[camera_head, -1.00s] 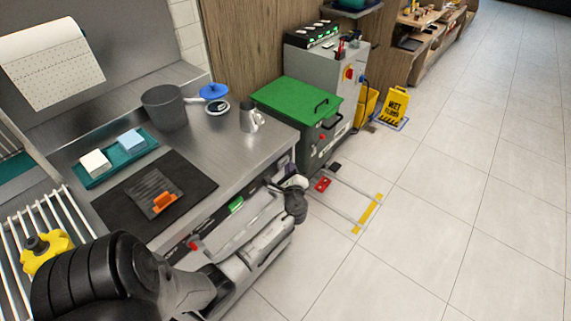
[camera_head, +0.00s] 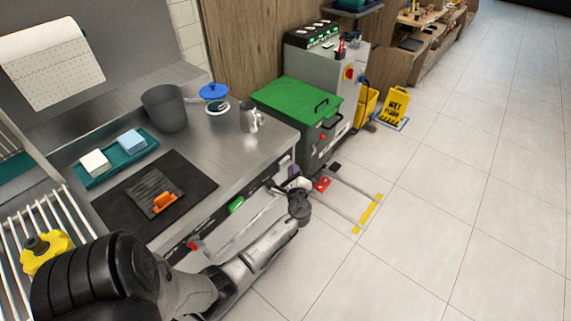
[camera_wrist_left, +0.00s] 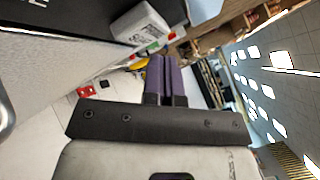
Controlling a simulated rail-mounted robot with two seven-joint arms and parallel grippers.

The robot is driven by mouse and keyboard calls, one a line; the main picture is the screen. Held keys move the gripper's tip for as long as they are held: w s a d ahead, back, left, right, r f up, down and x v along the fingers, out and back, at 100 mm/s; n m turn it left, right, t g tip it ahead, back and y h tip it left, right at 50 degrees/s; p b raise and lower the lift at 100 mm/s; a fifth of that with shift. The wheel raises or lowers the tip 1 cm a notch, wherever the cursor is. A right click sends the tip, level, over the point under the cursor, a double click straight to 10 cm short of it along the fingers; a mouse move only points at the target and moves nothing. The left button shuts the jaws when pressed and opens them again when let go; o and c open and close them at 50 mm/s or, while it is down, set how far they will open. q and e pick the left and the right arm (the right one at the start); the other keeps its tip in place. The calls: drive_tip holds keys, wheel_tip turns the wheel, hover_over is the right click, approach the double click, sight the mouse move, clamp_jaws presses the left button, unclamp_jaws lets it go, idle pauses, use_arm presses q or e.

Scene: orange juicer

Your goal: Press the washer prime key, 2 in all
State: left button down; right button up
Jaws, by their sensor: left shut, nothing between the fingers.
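In the head view my left arm reaches along the front of the steel counter. Its gripper (camera_head: 277,184) is at the counter's far front corner, small and partly hard to make out. In the left wrist view the purple fingers (camera_wrist_left: 165,80) are closed together with nothing between them. A green key (camera_head: 236,205) and a red knob (camera_head: 193,244) are on the counter's front, to the left of the gripper. I cannot tell which part is the washer prime key. A white labelled box (camera_wrist_left: 140,27) is beyond the fingertips in the wrist view; contact cannot be seen. My right gripper is not in view.
The steel counter (camera_head: 208,150) carries a grey pot (camera_head: 164,108), a metal jug (camera_head: 250,118) and a teal tray (camera_head: 92,181). A green-lidded machine (camera_head: 295,100) stands beyond it. A red floor piece (camera_head: 322,184) lies nearby. The tiled floor at right is clear.

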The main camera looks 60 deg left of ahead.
use_arm(q)
drive_tip(key=shift+d, duration=0.15)
drive_tip(key=d, duration=0.1)
drive_tip(key=w+d, duration=0.1)
drive_tip(key=d, duration=0.1)
drive_tip(key=w+d, duration=0.1)
drive_tip(key=shift+w+d, duration=0.1)
drive_tip(key=shift+d, duration=0.1)
idle(0.5)
idle(0.6)
